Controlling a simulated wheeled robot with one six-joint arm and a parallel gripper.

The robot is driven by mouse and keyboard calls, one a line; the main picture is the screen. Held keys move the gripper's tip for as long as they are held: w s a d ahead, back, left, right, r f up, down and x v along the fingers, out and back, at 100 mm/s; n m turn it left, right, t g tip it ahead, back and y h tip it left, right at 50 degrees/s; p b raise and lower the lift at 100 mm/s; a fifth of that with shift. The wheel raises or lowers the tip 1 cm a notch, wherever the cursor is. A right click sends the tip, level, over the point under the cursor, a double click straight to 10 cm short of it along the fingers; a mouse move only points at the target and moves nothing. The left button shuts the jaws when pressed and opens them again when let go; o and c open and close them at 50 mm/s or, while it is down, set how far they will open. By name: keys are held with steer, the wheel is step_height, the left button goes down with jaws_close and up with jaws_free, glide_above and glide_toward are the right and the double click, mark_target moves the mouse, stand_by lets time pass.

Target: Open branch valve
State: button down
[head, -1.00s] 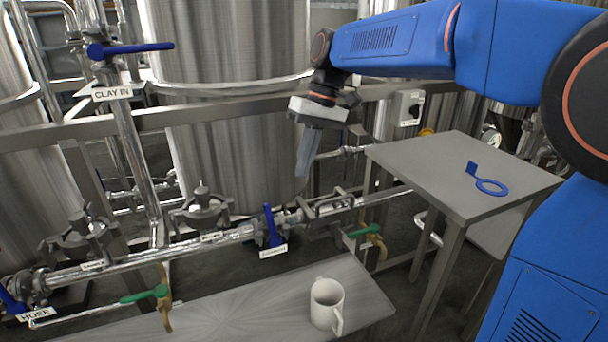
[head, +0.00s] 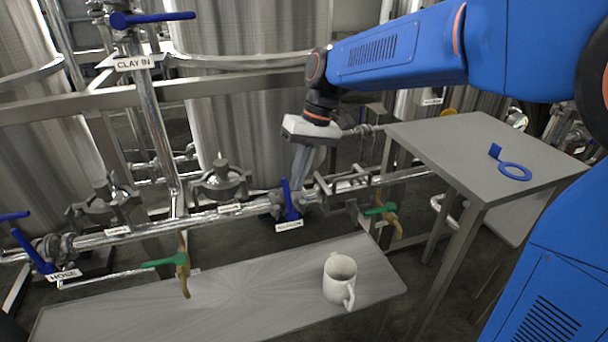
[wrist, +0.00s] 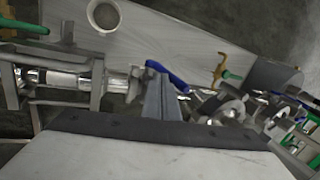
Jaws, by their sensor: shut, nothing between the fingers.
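A valve with a blue lever (head: 289,200) sits on the lower horizontal pipe, with a small white label (head: 289,224) under it that is too small to read. The lever stands nearly upright, across the pipe. My gripper (head: 297,186) is shut and empty, pointing down just behind and beside the top of this lever. In the wrist view the fingers (wrist: 160,98) overlap the near end of the blue lever (wrist: 170,73); I cannot tell whether they touch.
Other blue levers are at the CLAY IN pipe (head: 150,19) and the HOSE valve (head: 32,250). Green-handled taps (head: 163,262) hang from the pipe. A white mug (head: 340,280) stands on the front bench (head: 220,300).

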mark_target(284, 181)
stand_by(0.4)
steer(key=shift+s+a+h, duration=0.1)
steer(key=shift+a+h, duration=0.2)
steer(key=shift+a+r, duration=0.1)
steer(key=shift+a, duration=0.05)
steer(key=shift+s+a+t+h, duration=0.2)
steer(key=shift+a+h, duration=0.45)
steer(key=shift+s+a+t+h, duration=0.2)
steer(key=shift+a+h, duration=0.4)
steer(key=shift+h, duration=0.05)
steer(key=shift+s+a+f+t+h, duration=0.2)
steer(key=shift+a+f+h, duration=0.25)
steer(key=shift+a, duration=0.4)
steer(key=shift+s+a+f+t+h, duration=0.15)
steer(key=shift+s+a+f+h, duration=0.15)
steer(key=shift+a+h, duration=0.4)
steer(key=shift+s+a+f+t+h, duration=0.15)
steer(key=shift+s+a+f+h, duration=0.2)
steer(key=shift+a, duration=0.6)
steer(key=shift+w, duration=0.1)
